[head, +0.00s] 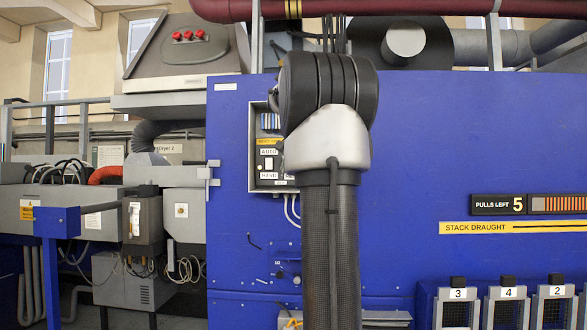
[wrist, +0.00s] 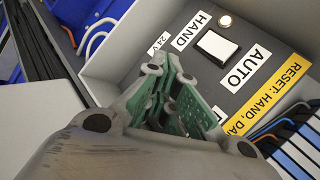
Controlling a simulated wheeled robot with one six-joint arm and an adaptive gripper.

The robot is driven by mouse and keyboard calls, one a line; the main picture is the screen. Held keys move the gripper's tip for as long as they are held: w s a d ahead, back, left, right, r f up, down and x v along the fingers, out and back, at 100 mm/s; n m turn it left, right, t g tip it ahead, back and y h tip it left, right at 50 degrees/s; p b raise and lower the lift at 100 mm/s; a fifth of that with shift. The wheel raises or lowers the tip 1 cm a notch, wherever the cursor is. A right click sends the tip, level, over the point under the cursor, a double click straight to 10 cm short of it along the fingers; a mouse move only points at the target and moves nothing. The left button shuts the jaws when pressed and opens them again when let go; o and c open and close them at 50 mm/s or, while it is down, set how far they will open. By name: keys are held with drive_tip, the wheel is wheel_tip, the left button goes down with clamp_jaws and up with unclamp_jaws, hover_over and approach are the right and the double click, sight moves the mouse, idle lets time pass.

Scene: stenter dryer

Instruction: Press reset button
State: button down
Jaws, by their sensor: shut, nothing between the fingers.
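The control box (head: 254,158) is an open grey box on the blue machine wall, partly hidden behind my arm in the head view. In the wrist view its grey panel (wrist: 196,75) fills the area ahead of my gripper. A yellow label (wrist: 277,97) begins "RESET: HAND". A white rocker switch (wrist: 217,47) sits between the HAND and AUTO labels, beside a small lit lamp (wrist: 225,20). I cannot pick out a separate reset button; my fingers cover part of the panel. My gripper (wrist: 164,73) is shut and empty, its tips in front of the panel; contact cannot be told.
Blue, orange and black wires (wrist: 295,135) run beside the yellow label. In the head view, a grey machine unit (head: 180,205) stands left of the blue wall.

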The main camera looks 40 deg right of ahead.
idle(0.3)
drive_tip(key=shift+s+a, duration=0.6)
drive_tip(key=shift+a, duration=0.1)
drive_tip(key=shift+s+a, duration=1.6)
drive_tip(key=shift+a, duration=0.3)
drive_tip(key=s+a+f+n+g+y, duration=0.1)
drive_tip(key=s+a+f+n, duration=0.1)
drive_tip(key=s+f+n, duration=0.3)
drive_tip(key=a+f+n+g+y, duration=0.1)
drive_tip(key=a+f+n+g, duration=0.15)
drive_tip(key=f, duration=0.35)
drive_tip(key=s+a+f+n+g+y, duration=0.1)
drive_tip(key=s+a+f+n+y, duration=0.1)
drive_tip(key=s+a+f+n, duration=1.1)
drive_tip(key=shift+s+a+f, duration=1.75)
drive_tip(key=shift+a+f, duration=0.15)
drive_tip(key=shift+a, duration=1.65)
